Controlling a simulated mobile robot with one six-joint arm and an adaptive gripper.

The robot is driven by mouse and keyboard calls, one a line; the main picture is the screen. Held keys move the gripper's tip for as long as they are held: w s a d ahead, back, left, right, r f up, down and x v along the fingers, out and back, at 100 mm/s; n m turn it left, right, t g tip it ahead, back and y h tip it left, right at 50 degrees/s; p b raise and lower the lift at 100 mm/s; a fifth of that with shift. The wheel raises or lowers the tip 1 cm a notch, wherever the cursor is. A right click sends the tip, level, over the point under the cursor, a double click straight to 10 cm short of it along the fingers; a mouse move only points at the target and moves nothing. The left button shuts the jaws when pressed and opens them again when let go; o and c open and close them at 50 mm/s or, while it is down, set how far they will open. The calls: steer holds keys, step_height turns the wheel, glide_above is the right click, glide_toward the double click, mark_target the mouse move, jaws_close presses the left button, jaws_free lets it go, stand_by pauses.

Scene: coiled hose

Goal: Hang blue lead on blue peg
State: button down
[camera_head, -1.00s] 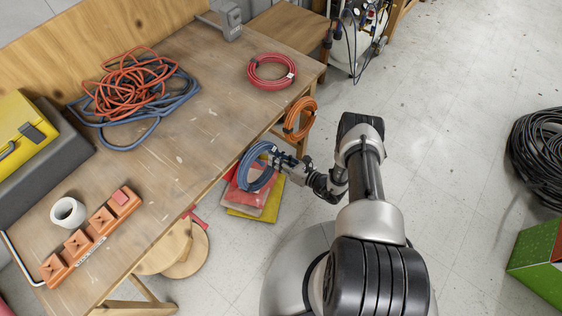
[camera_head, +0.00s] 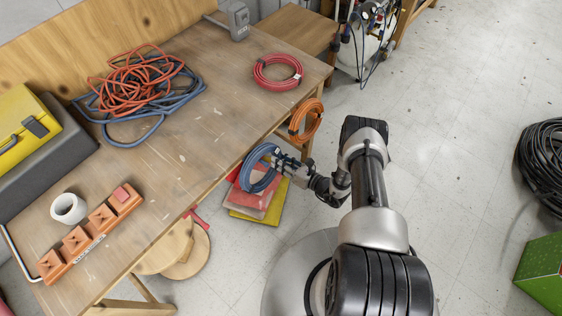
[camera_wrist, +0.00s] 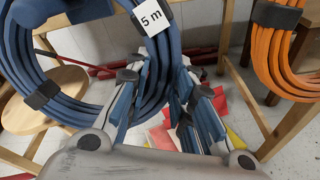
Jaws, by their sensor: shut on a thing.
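The blue lead (camera_head: 246,170) is a coiled ring bound with dark straps. My gripper (camera_head: 278,160) is shut on the right side of its ring and holds it upright beside the table's front edge, above the floor. In the wrist view the blue coil (camera_wrist: 38,62) fills the upper left, with a white "5 m" tag on it. The gripper fingers (camera_wrist: 160,95) reach up to its lower right part, and the exact contact is partly hidden.
An orange coil (camera_head: 293,127) hangs at the table's edge, close to the blue coil; it also shows in the wrist view (camera_wrist: 262,50). A red coil (camera_head: 257,78) and tangled hoses (camera_head: 130,85) lie on the table (camera_head: 190,140). A stool (camera_head: 185,262) stands below.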

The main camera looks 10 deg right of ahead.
steer(key=c, duration=1.3)
jaws_free()
steer(key=v, duration=1.2)
